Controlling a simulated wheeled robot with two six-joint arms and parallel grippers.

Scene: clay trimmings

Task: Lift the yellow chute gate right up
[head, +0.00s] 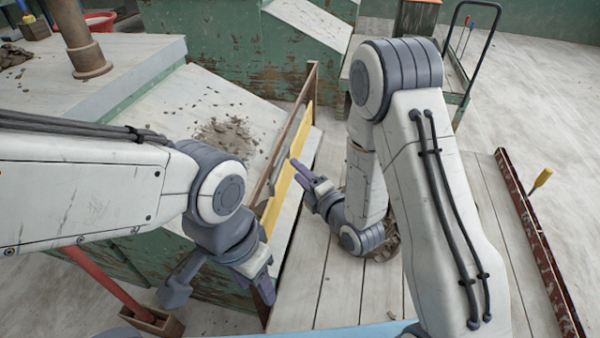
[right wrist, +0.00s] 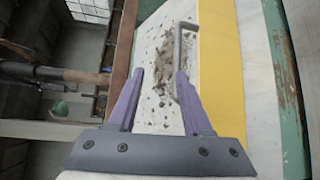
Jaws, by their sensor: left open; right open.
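The yellow chute gate (head: 283,184) is a long upright strip across the low end of the pale chute (head: 200,95), beside a brown wooden rail. It also shows in the right wrist view as a broad yellow band (right wrist: 222,85) with a grey bracket-like handle (right wrist: 187,38) at its left edge. My right gripper (head: 304,177) is open near the gate's middle. In the right wrist view its purple fingertips (right wrist: 160,73) are apart, the right one close to the handle; I cannot tell whether they touch. My left gripper (head: 268,275) is open and empty, below the gate's near end.
Clay trimmings (head: 230,135) lie on the chute behind the gate. A clay heap (head: 388,240) on the plank deck (head: 345,285) is partly hidden by my right arm. A rusty red rail (head: 540,240) and a yellow-handled tool (head: 542,178) are at right. Bare planks lie between.

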